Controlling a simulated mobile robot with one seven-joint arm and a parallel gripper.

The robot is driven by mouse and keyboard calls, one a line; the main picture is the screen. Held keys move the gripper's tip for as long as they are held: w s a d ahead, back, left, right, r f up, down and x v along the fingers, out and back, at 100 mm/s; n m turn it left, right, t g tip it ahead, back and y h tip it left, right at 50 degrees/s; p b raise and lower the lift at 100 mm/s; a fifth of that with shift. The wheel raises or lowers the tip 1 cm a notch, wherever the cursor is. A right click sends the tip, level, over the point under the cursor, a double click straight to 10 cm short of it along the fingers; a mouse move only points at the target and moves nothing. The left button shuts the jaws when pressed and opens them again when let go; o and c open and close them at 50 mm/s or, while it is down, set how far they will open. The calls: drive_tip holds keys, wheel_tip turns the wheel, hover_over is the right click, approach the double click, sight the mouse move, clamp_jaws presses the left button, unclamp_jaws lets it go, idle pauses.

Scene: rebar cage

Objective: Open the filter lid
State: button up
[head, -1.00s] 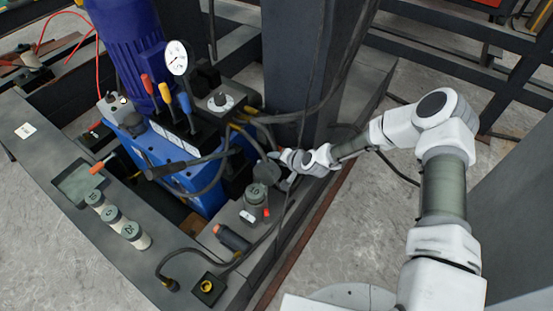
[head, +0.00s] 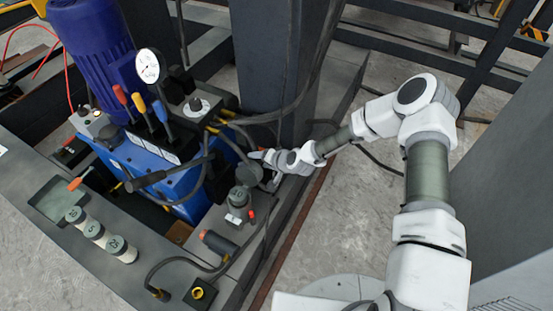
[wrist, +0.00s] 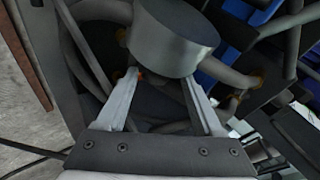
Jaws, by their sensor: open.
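A dark grey round cap, which looks like the filter lid (head: 249,172), sits on the right side of the blue hydraulic unit. In the wrist view, a grey cylinder that seems to be this lid (wrist: 178,42) fills the top middle, right at my fingertips. My gripper (wrist: 160,82) is open, with its two fingers apart and nothing held between them. In the head view my gripper (head: 262,158) is small and partly hidden beside the lid. I cannot tell whether the fingers touch the lid.
The blue unit (head: 150,160) carries colored levers, a gauge (head: 147,66) and a blue-violet motor (head: 90,50). Black hoses (head: 290,100) loop close around my gripper. A dark column (head: 280,60) stands behind it. Bare concrete floor lies at the right.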

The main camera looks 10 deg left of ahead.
drive_tip(key=p+v, duration=0.4)
drive_tip(key=v, duration=1.1)
drive_tip(key=shift+d, duration=0.15)
drive_tip(key=shift+r, duration=0.1)
